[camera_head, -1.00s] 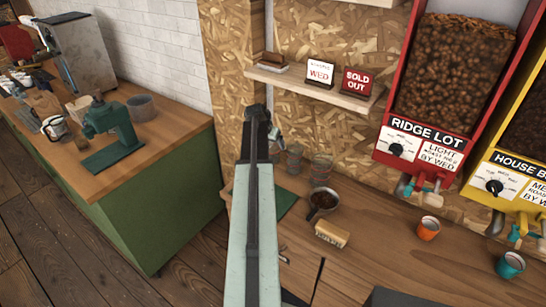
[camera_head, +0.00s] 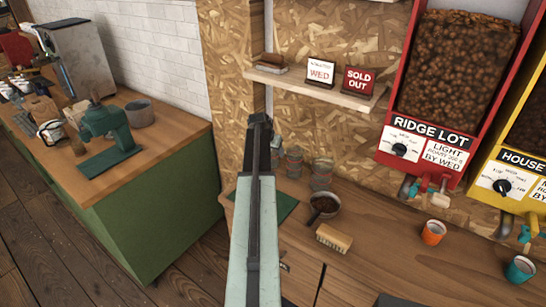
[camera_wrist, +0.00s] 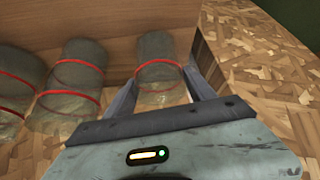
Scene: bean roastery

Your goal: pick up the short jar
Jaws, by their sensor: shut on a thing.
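My gripper (camera_wrist: 158,92) is shut on a clear glass jar (camera_wrist: 158,58) with a red band, seen between the two fingers in the wrist view. This jar looks a little shorter than its neighbours, though the angle makes this hard to judge. Two similar red-banded jars, a middle one (camera_wrist: 72,85) and a far-left one (camera_wrist: 14,80), stand to its left in the wrist view. In the head view my arm hides most of my gripper (camera_head: 276,150) and the held jar. Two jars (camera_head: 293,161) (camera_head: 321,174) show just right of it.
A pan of beans (camera_head: 324,205) and a brush (camera_head: 334,238) lie on the wooden counter in front of the jars. A shelf (camera_head: 315,88) with signs hangs above. Orange (camera_head: 433,232) and teal (camera_head: 520,268) cups stand to the right, under bean dispensers.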

